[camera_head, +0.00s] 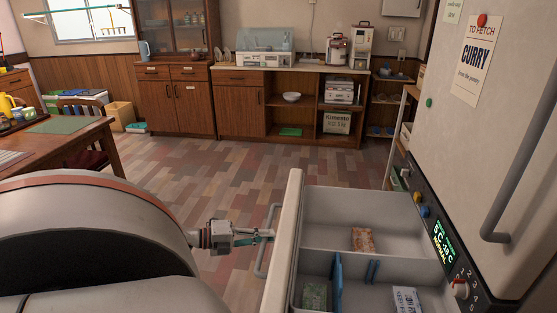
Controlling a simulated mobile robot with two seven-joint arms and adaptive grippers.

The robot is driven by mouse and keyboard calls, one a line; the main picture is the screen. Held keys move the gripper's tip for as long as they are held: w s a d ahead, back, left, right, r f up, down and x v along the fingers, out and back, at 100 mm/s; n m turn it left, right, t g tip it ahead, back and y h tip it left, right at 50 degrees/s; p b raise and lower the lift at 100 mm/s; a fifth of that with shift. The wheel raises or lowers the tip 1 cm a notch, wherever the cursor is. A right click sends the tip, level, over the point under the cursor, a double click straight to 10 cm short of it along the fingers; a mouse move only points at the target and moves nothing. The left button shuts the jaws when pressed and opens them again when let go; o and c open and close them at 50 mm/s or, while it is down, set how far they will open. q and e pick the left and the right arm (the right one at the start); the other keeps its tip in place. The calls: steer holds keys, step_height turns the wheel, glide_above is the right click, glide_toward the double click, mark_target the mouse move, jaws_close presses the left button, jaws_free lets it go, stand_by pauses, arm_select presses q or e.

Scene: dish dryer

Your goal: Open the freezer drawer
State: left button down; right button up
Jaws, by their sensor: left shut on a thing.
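The freezer drawer (294,215) stands pulled out from the fridge-freezer (461,110), its inside open to view. Its front panel is at the left, with a pale bar handle (270,216) on the outside. My left gripper (262,236) is shut on the handle, coming from the left. Inside the drawer lie an orange packet (362,241), a green packet (315,297) and a white printed packet (406,299). My right gripper is not in view.
A wooden table (98,135) with a chair stands at the left. Wooden cabinets (240,103) line the back wall. The tiled floor (215,168) between them and the drawer is clear. The fridge door handle (520,160) is at the right, above the drawer.

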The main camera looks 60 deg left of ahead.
arm_select(q)
steer(key=shift+s+a, duration=0.5)
steer(key=shift+s, duration=0.05)
steer(key=c, duration=2)
jaws_free()
steer(key=shift+c, duration=0.2)
steer(key=v, duration=1.2)
steer(key=shift+r, duration=0.15)
